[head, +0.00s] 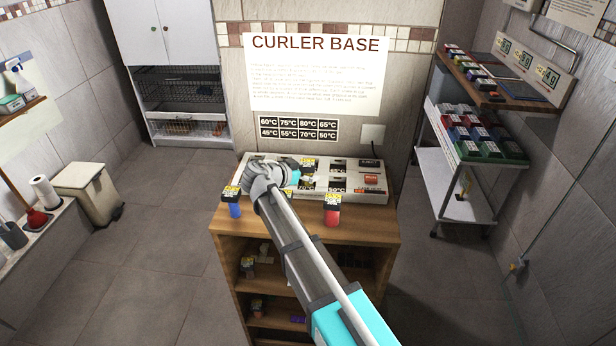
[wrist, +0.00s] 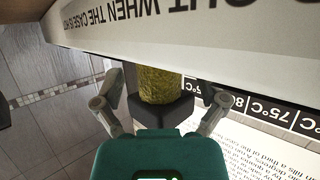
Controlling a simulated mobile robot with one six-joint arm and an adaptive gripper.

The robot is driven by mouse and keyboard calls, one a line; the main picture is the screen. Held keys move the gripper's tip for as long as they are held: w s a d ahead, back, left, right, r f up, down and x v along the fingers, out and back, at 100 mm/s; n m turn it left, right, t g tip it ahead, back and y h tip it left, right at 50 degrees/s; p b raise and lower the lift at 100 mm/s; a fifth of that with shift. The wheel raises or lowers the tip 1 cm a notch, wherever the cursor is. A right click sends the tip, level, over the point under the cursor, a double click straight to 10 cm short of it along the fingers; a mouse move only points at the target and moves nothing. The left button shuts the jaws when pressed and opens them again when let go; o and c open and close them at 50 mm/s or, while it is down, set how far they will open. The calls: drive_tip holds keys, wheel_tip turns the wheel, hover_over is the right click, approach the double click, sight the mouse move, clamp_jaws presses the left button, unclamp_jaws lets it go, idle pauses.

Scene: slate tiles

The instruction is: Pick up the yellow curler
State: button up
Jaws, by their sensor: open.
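The yellow curler (wrist: 160,84) shows in the wrist view as a rough olive-yellow cylinder with a dark square cap at the end nearer my gripper. My gripper (wrist: 164,82) is open, with one finger on each side of the curler and visible gaps between. In the head view my gripper (head: 306,178) is over the curler base (head: 368,196), a white case on the wooden shelf unit. My arm and gripper hide part of the case, and I cannot pick out the yellow curler's body there.
A blue curler (head: 234,206) stands at the shelf top's left, and a red curler (head: 332,214) stands at its front, right of my arm. A wall poster (head: 314,80) hangs behind. A metal cart (head: 450,180) is at the right. The tiled floor (head: 150,250) at left is clear.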

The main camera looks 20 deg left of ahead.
clamp_jaws()
idle(0.5)
drive_tip(key=shift+r, duration=0.1)
wheel_tip(320, 180, up, 2)
drive_tip(key=p, duration=0.2)
drive_tip(key=shift+r+p, duration=0.2)
drive_tip(key=shift+p, duration=0.1)
drive_tip(key=s+a+r+p, duration=0.3)
drive_tip(key=s+r+p, duration=0.7)
drive_tip(key=s, duration=0.3)
drive_tip(key=shift+s+a+r, duration=0.2)
drive_tip(key=shift+s+a, duration=0.05)
drive_tip(key=shift+s, duration=0.05)
